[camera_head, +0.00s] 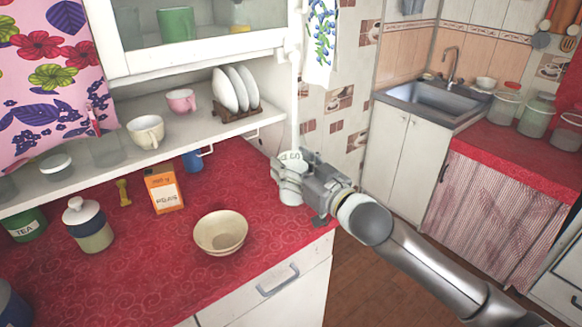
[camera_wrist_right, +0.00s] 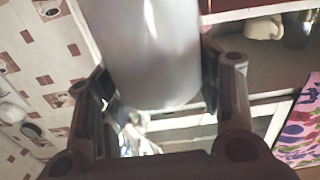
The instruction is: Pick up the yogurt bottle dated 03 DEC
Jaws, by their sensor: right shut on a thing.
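A white bottle (camera_head: 291,196) is at the far right end of the red counter, upright or nearly so. My right gripper (camera_head: 290,177) reaches it from the right and is shut on it. In the right wrist view the white bottle (camera_wrist_right: 155,55) fills the top middle, between the two dark fingers of my right gripper (camera_wrist_right: 158,90). No date can be read on it in either view. I cannot tell whether its base touches the counter. My left gripper is not in view.
On the red counter (camera_head: 150,270) stand a cream bowl (camera_head: 220,233), an orange carton (camera_head: 163,190), a lidded jar (camera_head: 88,225), a green tea tin (camera_head: 24,226) and a blue mug (camera_head: 193,161). A shelf (camera_head: 70,180) with cups and plates hangs above. A sink (camera_head: 432,98) is at the right.

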